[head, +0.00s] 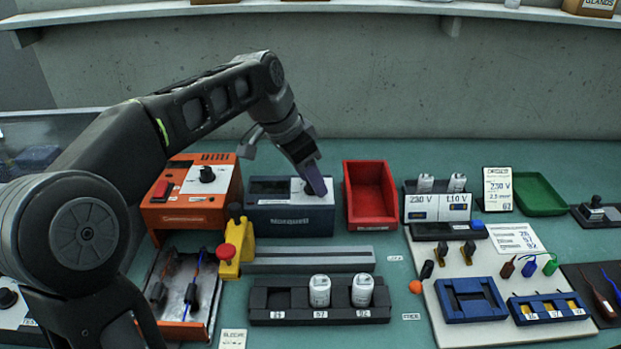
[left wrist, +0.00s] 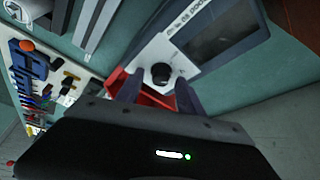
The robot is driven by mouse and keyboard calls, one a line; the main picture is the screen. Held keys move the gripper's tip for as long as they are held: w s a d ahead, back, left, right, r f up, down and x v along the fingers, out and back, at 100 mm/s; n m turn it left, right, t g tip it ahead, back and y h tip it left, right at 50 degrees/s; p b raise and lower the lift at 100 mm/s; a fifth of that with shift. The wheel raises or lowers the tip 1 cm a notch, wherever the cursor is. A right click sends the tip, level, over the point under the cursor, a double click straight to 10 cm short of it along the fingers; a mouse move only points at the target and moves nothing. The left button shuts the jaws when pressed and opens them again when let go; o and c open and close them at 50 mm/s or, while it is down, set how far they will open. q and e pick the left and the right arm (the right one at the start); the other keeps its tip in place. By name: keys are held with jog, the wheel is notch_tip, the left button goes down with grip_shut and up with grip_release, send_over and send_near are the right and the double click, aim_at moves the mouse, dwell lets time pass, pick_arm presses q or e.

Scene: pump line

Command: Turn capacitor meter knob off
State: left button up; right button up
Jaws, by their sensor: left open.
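The capacitor meter (head: 290,221) is a dark blue-grey box with a dark display and a pale panel, on the green bench. Its black knob (left wrist: 161,73) shows on the white panel in the left wrist view, beside the display (left wrist: 215,35). In the head view my gripper hides the knob. My left gripper (head: 316,180) points down over the right part of the meter. In the left wrist view its open fingers (left wrist: 160,93) stand on either side of the knob's line, with the knob just beyond the tips. I cannot tell whether they touch it. My right gripper is not in view.
An orange unit (head: 190,215) with its own black knob stands left of the meter. A red bin (head: 370,222) stands close on the right. A yellow part with a red button (head: 228,252) and a grey rail (head: 315,265) lie in front.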

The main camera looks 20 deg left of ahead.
pick_arm(q)
jog(key=shift+c, duration=0.2)
grip_shut()
dwell(0.3)
